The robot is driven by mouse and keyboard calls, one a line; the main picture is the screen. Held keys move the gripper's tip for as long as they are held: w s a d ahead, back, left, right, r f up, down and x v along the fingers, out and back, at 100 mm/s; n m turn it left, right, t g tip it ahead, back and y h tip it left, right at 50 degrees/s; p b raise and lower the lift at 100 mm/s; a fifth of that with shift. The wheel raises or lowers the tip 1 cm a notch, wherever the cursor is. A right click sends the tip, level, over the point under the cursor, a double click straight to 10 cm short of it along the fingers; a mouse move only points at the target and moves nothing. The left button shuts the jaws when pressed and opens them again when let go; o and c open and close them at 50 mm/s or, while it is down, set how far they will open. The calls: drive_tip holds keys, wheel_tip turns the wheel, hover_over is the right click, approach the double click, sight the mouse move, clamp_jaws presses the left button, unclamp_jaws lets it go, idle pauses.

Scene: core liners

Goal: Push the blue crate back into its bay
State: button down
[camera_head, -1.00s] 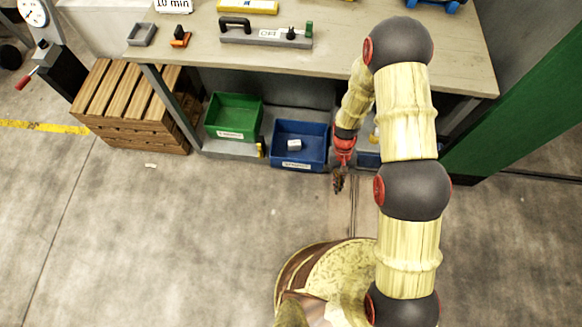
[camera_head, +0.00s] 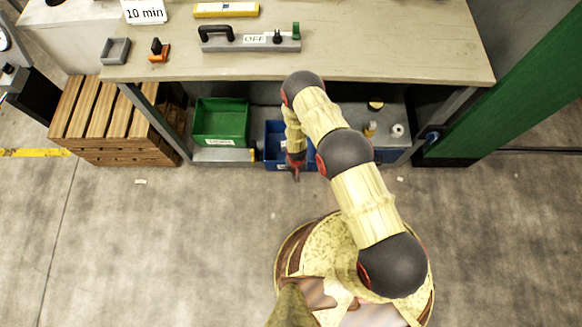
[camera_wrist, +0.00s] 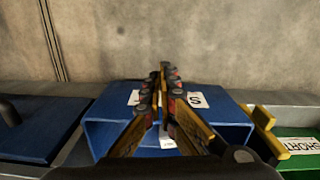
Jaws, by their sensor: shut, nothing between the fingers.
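The blue crate (camera_head: 274,136) sits on the low shelf under the bench, right of the green crate, and its front sticks out slightly past the shelf edge. My arm hides much of it. My gripper (camera_head: 296,176) is shut and empty, pointing down at the crate's front. In the wrist view the closed fingers (camera_wrist: 163,72) cross in front of the blue crate (camera_wrist: 105,138) and cover the middle of its white label. I cannot tell whether they touch it.
A green crate (camera_head: 220,118) stands left of the blue one. A blue lid-like thing (camera_wrist: 35,130) lies on the other side in the wrist view. The bench top (camera_head: 390,50) overhangs the shelf. A wooden crate stack (camera_head: 100,115) stands left.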

drive_tip(key=w+f+b, duration=0.4)
drive_tip(key=f+b, duration=0.2)
drive_tip(key=f, duration=0.4)
drive_tip(key=shift+w+a, duration=0.1)
idle(0.3)
